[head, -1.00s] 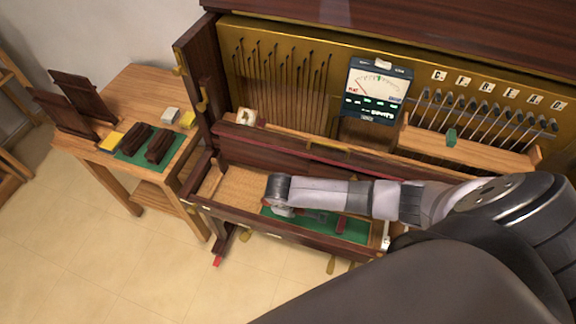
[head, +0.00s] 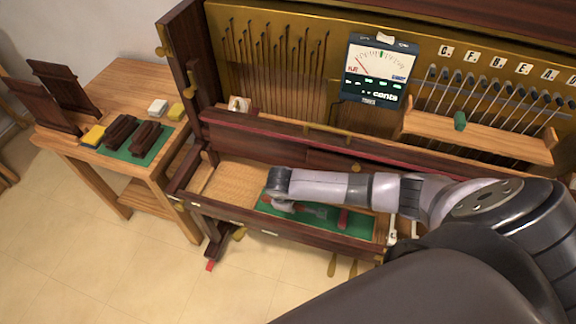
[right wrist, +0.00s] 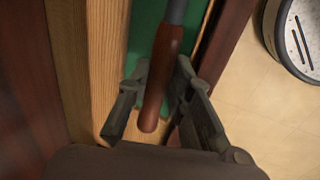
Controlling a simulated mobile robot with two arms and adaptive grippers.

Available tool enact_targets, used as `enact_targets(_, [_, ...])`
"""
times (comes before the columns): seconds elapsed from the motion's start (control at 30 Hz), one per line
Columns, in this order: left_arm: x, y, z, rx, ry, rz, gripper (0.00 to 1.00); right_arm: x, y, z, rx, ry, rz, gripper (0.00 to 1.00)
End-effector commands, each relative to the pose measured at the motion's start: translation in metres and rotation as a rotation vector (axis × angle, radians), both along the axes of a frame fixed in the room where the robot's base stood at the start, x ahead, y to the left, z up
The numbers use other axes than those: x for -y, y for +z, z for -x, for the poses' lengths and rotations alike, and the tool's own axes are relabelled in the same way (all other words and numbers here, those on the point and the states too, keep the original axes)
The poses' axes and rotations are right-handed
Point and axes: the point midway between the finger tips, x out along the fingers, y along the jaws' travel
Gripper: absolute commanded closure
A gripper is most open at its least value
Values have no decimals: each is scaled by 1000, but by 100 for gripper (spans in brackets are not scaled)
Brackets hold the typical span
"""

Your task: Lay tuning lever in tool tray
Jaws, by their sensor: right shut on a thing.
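The tuning lever (right wrist: 164,72) has a reddish-brown wooden handle and a grey shaft running up out of the right wrist view. My right gripper (right wrist: 162,66) is shut on the handle, one finger on each side. Below it lies the green lining of the tool tray (head: 322,215), a long wooden trough under the piano front. I cannot tell whether the lever touches the lining. My left gripper is not in view.
The tray's wooden front wall (head: 262,227) is close below my wrist. A meter (head: 378,72) stands above. A side table (head: 120,80) at left holds dark blocks on a green mat.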

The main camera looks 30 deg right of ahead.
Motion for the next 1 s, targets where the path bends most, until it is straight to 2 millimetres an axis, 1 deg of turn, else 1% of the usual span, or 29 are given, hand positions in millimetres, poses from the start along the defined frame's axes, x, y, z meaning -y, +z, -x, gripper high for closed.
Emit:
enact_targets(0.03, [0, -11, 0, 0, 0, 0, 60, 2, -9, -2, 2, 0, 1, 100])
enact_targets(0.17, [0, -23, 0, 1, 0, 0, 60, 4, -19, -4, 1, 0, 0, 100])
enact_targets(0.3, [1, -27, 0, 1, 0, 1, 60, 3, -28, -4, 1, 1, -1, 100])
enact_targets(0.5, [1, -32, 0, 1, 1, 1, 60, 4, -37, -4, 0, -1, 0, 100])
enact_targets(0.87, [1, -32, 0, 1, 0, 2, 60, 4, -39, -4, 1, -1, -1, 100])
enact_targets(0.9, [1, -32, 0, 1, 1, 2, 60, 4, -39, -4, 1, -1, -1, 79])
enact_targets(1.0, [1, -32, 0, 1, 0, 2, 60, 4, -39, -4, 1, -1, -1, 72])
